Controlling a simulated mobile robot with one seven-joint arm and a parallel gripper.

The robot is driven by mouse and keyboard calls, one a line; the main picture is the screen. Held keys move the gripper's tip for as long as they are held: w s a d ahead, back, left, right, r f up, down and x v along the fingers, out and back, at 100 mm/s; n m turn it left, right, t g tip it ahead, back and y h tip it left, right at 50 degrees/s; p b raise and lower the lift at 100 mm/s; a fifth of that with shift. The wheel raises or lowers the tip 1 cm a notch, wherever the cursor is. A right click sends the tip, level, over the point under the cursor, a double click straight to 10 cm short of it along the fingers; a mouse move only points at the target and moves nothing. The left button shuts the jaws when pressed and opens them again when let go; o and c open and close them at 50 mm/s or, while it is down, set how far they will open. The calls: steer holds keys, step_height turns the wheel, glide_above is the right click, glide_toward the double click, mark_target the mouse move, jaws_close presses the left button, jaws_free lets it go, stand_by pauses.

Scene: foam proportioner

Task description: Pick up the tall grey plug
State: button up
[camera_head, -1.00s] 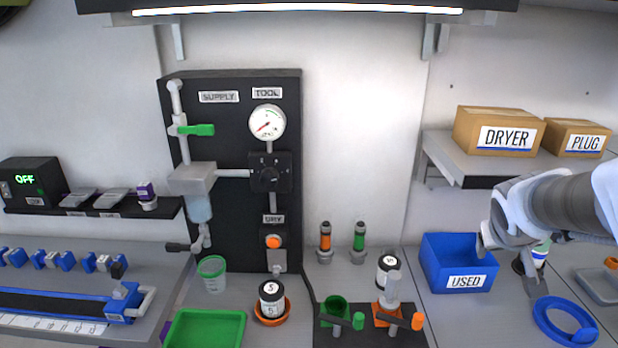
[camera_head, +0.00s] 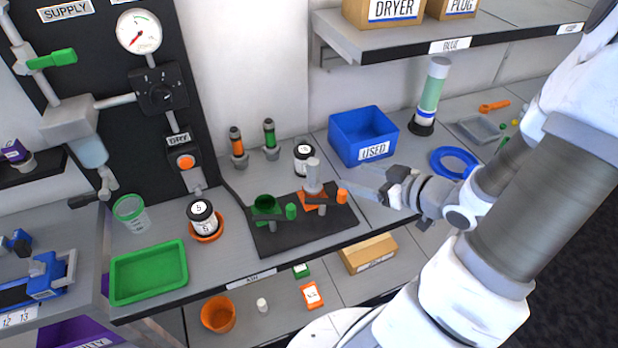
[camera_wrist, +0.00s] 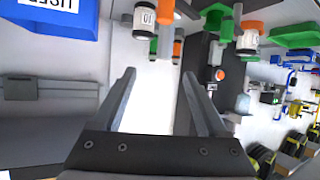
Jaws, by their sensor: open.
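The tall grey plug (camera_head: 313,175) stands upright in an orange holder (camera_head: 314,198) on a black mat (camera_head: 270,240), in the head view. My gripper (camera_head: 366,184) is to the right of the plug, apart from it, with its fingers towards the mat. In the wrist view my gripper (camera_wrist: 159,74) is open, with nothing between its fingers.
A green cup (camera_head: 265,206) stands on the mat's left. A black-and-white jar (camera_head: 303,157) is behind the plug. The blue USED bin (camera_head: 362,135) stands behind my gripper. A green tray (camera_head: 150,273) lies at the left.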

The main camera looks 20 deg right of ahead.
steer(key=b, duration=0.3)
glide_toward(308, 160)
steer(key=w+f, duration=0.2)
steer(key=w+a+f, duration=0.1)
steer(key=w+f, duration=0.1)
steer(key=w, duration=0.1)
steer(key=shift+w+f, duration=0.1)
steer(key=shift+w, duration=0.1)
steer(key=shift+a+r+b+x, duration=0.1)
steer(key=shift+r+x, duration=0.05)
steer(key=shift+x, duration=0.8)
steer(key=shift+a+r+b+x, duration=0.1)
steer(key=shift+r+x, duration=0.05)
steer(key=shift+x, duration=0.8)
steer(key=shift+a+r+b+x, duration=0.1)
steer(key=shift+r+x, duration=0.05)
steer(key=shift+x, duration=0.8)
steer(key=shift+w, duration=0.1)
jaws_close()
